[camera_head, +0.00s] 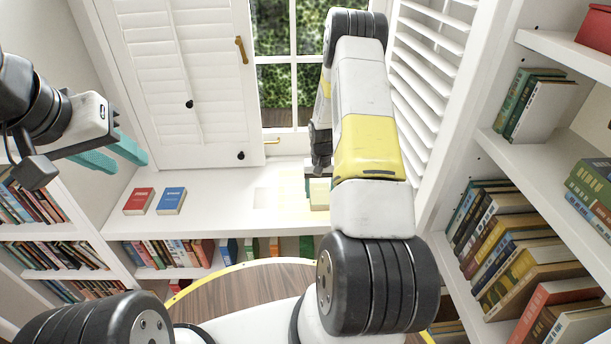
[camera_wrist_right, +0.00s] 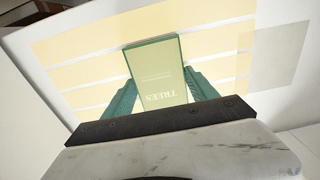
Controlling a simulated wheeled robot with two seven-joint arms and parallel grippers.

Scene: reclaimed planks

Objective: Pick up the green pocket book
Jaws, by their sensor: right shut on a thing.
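The green pocket book (camera_wrist_right: 158,70), with pale lettering reading "TREES", stands out in the right wrist view. The teal fingers of my right gripper (camera_wrist_right: 161,84) are on either side of it and shut on it. In the head view my right gripper (camera_head: 319,172) is over the white window ledge, and my arm hides much of it; the book there is hard to make out. I cannot tell whether the book touches the ledge. My left gripper (camera_head: 112,155) is open and empty, up at the left.
A red book (camera_head: 139,201) and a blue book (camera_head: 172,201) lie on the ledge (camera_head: 225,195) at the left. Shelves full of books stand below the ledge and at both sides. White shutters (camera_head: 185,80) flank the window behind. The ledge between the blue book and my right gripper is clear.

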